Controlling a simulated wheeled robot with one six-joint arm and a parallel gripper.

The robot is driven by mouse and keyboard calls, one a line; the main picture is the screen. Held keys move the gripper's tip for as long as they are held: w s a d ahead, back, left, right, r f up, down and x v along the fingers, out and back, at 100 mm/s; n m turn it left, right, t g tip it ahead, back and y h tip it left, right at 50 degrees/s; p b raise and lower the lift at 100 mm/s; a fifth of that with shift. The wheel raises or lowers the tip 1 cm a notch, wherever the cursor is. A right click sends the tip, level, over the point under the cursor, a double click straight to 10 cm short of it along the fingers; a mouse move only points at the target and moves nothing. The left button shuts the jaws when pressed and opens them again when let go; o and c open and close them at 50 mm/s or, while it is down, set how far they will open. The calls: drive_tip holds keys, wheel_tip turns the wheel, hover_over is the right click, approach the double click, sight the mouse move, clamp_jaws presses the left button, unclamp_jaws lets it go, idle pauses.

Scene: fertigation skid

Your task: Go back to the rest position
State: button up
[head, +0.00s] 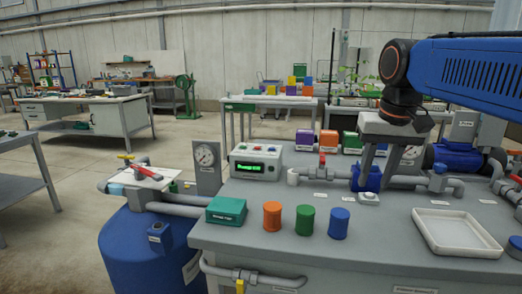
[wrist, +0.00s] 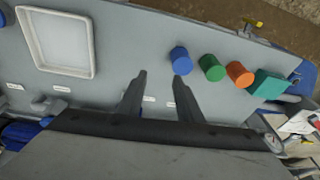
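My gripper (head: 377,176) hangs from the blue arm at the right of the head view, fingers pointing down above the grey bench. In the wrist view its two fingers (wrist: 159,77) stand apart, with only bare bench seen between them. The gripper is open and empty. In the head view, one finger overlaps a blue fitting (head: 366,180) on the pipe; I cannot tell the gap.
Orange (head: 272,216), green (head: 305,220) and blue (head: 338,222) cylinders stand at the bench front, beside a teal box (head: 226,211). A white tray (head: 422,245) lies at right. A display box (head: 256,163), gauge (head: 206,162) and pipes stand behind. Bench front between blue cylinder and tray is clear.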

drive_tip(key=s+d+f+t, duration=0.1)
drive_tip(key=s+f, duration=0.7)
drive_tip(key=f, duration=0.2)
drive_tip(key=s+d+f+n+t, duration=0.1)
drive_tip(key=s+f, duration=0.7)
drive_tip(key=f, duration=0.3)
drive_tip(key=shift+s+d+f, duration=0.25)
drive_tip(key=shift+s+f, duration=0.05)
drive_tip(key=shift+s, duration=0.05)
